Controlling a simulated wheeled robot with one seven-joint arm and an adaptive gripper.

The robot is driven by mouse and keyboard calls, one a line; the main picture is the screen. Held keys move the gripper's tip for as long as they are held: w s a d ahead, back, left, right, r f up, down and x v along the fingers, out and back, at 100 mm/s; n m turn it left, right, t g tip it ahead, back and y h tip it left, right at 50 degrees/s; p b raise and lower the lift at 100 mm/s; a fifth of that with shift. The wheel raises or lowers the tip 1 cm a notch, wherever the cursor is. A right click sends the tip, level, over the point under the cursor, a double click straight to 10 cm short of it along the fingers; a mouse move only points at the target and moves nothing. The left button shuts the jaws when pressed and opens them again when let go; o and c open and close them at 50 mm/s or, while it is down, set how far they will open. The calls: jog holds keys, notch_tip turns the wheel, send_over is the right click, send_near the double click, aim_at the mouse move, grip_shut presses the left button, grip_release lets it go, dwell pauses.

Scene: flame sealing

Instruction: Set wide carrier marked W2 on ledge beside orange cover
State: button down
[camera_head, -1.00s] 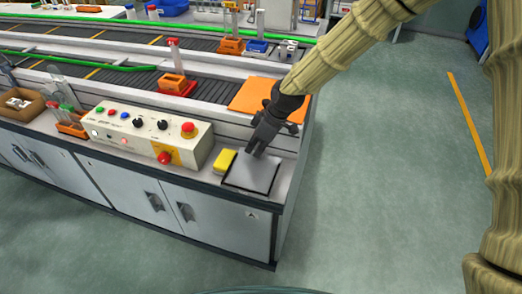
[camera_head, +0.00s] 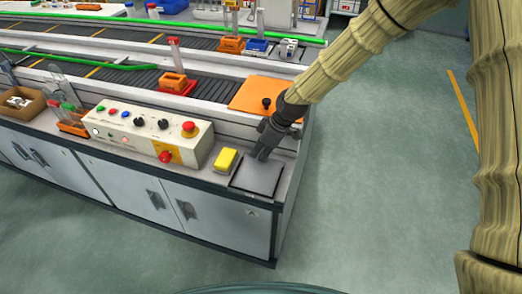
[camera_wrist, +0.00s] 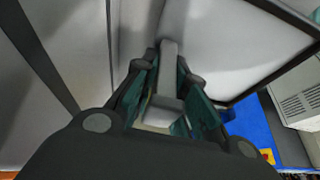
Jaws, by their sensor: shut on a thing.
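My gripper (camera_head: 262,155) is at the right end of the ledge, over a square grey pad (camera_head: 258,178) with a dark border. In the wrist view its fingers (camera_wrist: 165,110) are shut on a narrow grey piece (camera_wrist: 167,70) with a pale end. I cannot tell whether this piece belongs to a carrier. The orange cover (camera_head: 252,92), a flat plate with a black knob (camera_head: 266,103), lies behind my gripper, partly hidden by my arm. An orange carrier (camera_head: 173,81) stands on a red base at the conveyor. No W2 mark is readable.
A yellow block (camera_head: 225,160) sits just left of the pad. A control box (camera_head: 150,133) with buttons and knobs fills the ledge farther left. An orange rack (camera_head: 73,126) with tubes and a brown tray (camera_head: 22,105) stand at the far left. The ledge ends close right of the pad.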

jog(key=c, duration=1.5)
grip_release()
jog(key=shift+o, duration=0.2)
jog(key=v, duration=1.2)
jog(key=shift+b, duration=0.4)
